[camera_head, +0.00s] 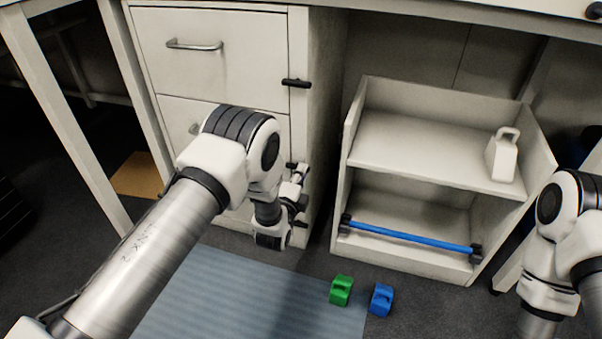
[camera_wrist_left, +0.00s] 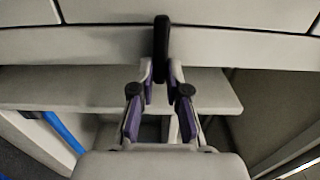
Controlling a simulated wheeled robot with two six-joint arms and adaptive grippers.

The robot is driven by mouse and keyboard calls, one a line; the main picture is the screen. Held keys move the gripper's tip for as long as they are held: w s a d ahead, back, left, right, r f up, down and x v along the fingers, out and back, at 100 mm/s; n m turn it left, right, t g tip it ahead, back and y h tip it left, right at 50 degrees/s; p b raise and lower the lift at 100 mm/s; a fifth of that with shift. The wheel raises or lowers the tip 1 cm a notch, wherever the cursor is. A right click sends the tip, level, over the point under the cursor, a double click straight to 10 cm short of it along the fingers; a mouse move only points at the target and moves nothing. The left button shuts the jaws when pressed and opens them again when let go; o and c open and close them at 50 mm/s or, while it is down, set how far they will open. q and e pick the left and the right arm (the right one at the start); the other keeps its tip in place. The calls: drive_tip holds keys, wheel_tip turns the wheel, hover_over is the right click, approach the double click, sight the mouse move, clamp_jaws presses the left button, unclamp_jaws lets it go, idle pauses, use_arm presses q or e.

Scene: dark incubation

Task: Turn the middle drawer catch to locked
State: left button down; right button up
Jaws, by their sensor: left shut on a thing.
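The middle drawer (camera_head: 178,112) of the white cabinet is closed, partly hidden by my left arm. My left gripper (camera_head: 299,174) is at the cabinet's front right post, beside this drawer. In the left wrist view, my left gripper (camera_wrist_left: 160,82) is shut on a dark catch (camera_wrist_left: 161,38). This catch lies across the pale post, its far end reaching the drawer-front edge. In the head view the gripper mostly hides it. Above, the top drawer's black catch (camera_head: 296,82) lies roughly level across the post. My right gripper is out of view.
A low white shelf unit (camera_head: 352,125) stands right of the cabinet, with a white jug-like block (camera_head: 503,155) and a blue bar (camera_head: 408,236). A green block (camera_head: 341,290) and a blue block (camera_head: 381,299) lie by the blue-grey mat (camera_head: 225,300).

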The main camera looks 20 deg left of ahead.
use_arm(q)
drive_tip(key=c, duration=1.2)
unclamp_jaws()
drive_tip(key=shift+o, duration=0.2)
drive_tip(key=s, duration=1.2)
drive_tip(key=shift+a, duration=0.25)
